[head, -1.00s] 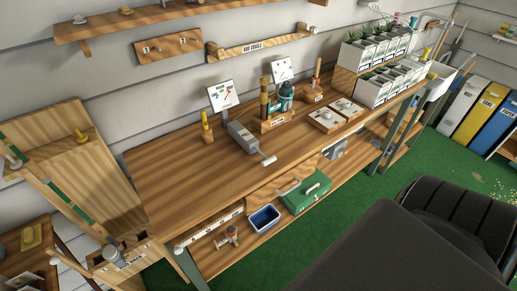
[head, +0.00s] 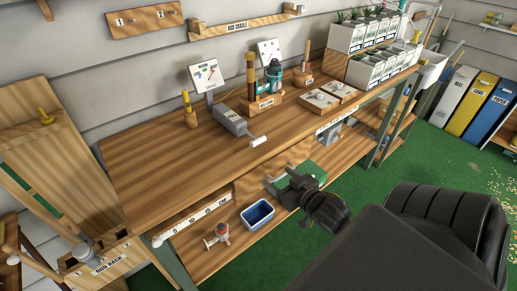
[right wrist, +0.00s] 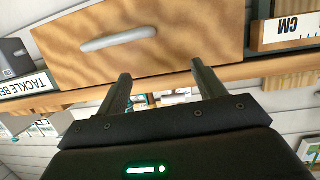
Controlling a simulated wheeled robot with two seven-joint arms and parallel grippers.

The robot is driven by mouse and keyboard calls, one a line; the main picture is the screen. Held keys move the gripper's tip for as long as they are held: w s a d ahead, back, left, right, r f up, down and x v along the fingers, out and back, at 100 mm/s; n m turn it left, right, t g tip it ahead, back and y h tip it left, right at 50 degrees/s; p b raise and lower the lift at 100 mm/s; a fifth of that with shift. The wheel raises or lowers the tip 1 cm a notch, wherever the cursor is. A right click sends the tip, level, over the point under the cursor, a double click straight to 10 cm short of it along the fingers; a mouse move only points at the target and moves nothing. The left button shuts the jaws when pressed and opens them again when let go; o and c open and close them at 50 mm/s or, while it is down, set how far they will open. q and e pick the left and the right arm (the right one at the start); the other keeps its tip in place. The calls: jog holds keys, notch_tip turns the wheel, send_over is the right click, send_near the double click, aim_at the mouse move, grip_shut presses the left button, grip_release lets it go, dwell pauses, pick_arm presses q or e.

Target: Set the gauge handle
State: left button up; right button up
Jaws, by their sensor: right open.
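A grey box (head: 231,121) sits on the workbench (head: 150,165), with a crank-like handle (head: 258,141) ending in a pale grip that sticks out toward the front edge. A white card with coloured marks (head: 205,75) stands just behind it. My right gripper (head: 281,184) is in front of the bench, below and apart from the handle. In the right wrist view the right gripper (right wrist: 160,72) has its two fingers apart with nothing between them. It faces a wooden drawer front with a grey pull (right wrist: 118,40). The handle cannot be made out there. My left gripper is out of view.
A bottle stand (head: 264,100) and white blocks (head: 319,100) stand right of the grey box. The bench's left top is clear.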

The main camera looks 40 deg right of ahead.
aim_at(260, 141)
notch_tip(260, 141, up, 8)
jog(key=r+t+y, duration=0.1)
jog(key=t, duration=0.2)
jog(key=shift+n, duration=0.3)
jog(key=w, duration=0.6)
jog(key=w+p, duration=0.1)
jog(key=w, duration=0.2)
jog(key=shift+w+d+f, duration=0.1)
jog(key=shift+w+f, duration=0.15)
jog(key=shift+f, duration=0.05)
jog(key=shift+w, duration=0.65)
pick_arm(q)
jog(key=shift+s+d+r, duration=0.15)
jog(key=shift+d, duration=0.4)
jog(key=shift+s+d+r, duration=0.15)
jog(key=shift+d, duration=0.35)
pick_arm(e)
jog(key=shift+f, duration=0.1)
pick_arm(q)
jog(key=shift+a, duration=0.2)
pick_arm(e)
jog(key=shift+c, duration=0.4)
